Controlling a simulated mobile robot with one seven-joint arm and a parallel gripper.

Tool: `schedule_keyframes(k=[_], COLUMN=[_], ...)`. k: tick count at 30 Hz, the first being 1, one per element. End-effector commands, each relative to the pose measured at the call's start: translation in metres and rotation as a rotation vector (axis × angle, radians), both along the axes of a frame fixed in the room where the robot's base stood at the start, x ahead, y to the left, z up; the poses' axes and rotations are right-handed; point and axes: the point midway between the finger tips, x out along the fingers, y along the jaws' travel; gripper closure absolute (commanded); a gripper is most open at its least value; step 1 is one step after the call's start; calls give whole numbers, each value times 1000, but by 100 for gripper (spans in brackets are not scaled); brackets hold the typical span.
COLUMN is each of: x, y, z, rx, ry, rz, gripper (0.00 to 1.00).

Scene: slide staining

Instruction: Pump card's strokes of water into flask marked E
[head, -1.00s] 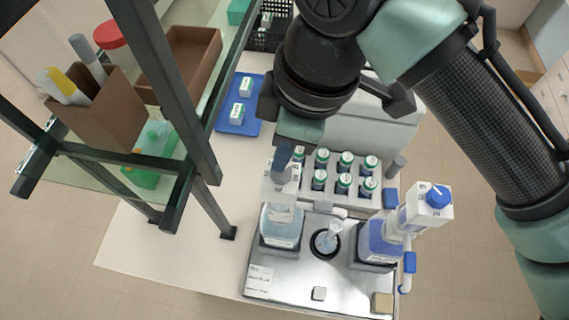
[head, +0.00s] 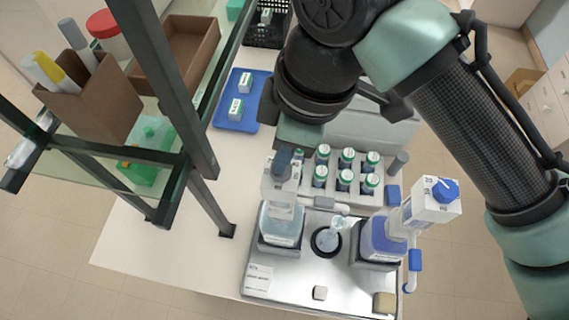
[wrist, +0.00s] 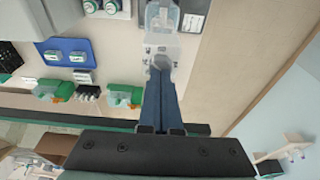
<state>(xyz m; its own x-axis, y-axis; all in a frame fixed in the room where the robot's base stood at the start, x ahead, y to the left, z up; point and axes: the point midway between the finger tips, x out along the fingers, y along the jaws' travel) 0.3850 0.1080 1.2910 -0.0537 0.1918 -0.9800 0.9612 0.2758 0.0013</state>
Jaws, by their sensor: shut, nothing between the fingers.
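A dispenser bottle of pale clear liquid (head: 281,227) stands at the left of the metal tray, with a whitish pump head (head: 279,187) on top. My gripper (head: 283,160) is shut and empty, its fingertips at the top of this pump head; whether they touch is unclear. In the wrist view, my blue fingers (wrist: 160,100) are together and point at the translucent pump head (wrist: 163,45). A small flask (head: 328,238) stands in a dark ring right of the bottle; its mark is unreadable. A white card (head: 258,279) lies at the tray's front left, its print too small to read.
A second dispenser (head: 380,238) with blue-violet liquid and a blue-knobbed head (head: 437,200) stands at the right. A rack (head: 322,203) of several green-capped bottles is behind. A shelf frame (head: 205,175) rises at the left. The blue tray (head: 221,119) lies behind it.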

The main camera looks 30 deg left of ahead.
Motion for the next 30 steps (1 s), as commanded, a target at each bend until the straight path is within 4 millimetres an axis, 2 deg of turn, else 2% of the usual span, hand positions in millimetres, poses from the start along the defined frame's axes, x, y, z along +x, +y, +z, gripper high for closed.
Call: schedule_keyframes(k=[16,30], x=[-1,-1], y=[0,0], z=[-22,-23], rx=[-2,-3], ry=[4,4], rz=[2,2], gripper=[100,100])
